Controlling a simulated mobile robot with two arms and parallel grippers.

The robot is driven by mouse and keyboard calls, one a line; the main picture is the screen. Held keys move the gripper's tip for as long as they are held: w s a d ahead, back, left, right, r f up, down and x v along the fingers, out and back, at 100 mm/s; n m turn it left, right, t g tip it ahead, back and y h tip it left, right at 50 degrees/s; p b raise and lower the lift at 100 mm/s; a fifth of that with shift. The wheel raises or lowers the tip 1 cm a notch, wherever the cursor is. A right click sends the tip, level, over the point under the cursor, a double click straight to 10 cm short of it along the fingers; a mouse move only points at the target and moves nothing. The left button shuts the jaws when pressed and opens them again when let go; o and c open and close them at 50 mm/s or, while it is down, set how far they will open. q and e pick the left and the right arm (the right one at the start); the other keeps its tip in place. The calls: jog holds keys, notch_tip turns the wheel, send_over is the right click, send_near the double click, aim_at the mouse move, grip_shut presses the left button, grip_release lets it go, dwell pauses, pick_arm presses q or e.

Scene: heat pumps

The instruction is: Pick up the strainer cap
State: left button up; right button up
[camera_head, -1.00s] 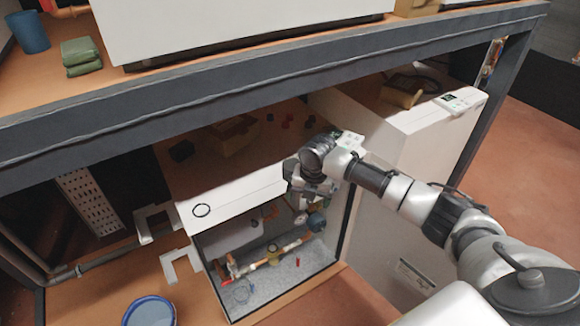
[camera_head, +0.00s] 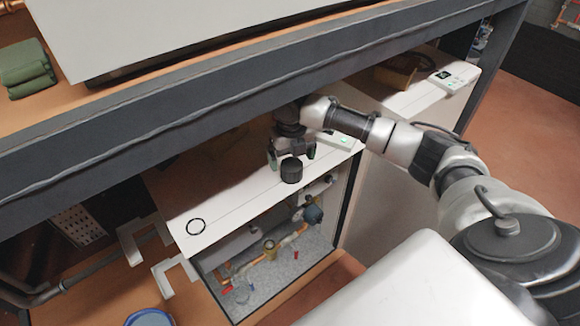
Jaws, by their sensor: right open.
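A short black cylinder (camera_head: 291,170), which looks like the strainer cap, is at the top of the open white unit (camera_head: 243,203). My right gripper (camera_head: 291,155) is open just behind and above it. One finger shows on each side of the cap's upper part, and I cannot tell whether they touch it. A thin black ring (camera_head: 196,226) lies on the same white top, to the left. My left gripper is not in view.
A dark frame beam (camera_head: 240,95) runs low above the right gripper. Pipes and a brass fitting (camera_head: 270,249) sit inside the unit. White brackets (camera_head: 175,277) and a blue-rimmed bucket (camera_head: 150,318) are at lower left.

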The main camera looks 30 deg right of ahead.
aim_at(292, 165)
notch_tip(292, 165, down, 4)
jog(key=shift+f, duration=0.45)
jog(key=c, duration=1)
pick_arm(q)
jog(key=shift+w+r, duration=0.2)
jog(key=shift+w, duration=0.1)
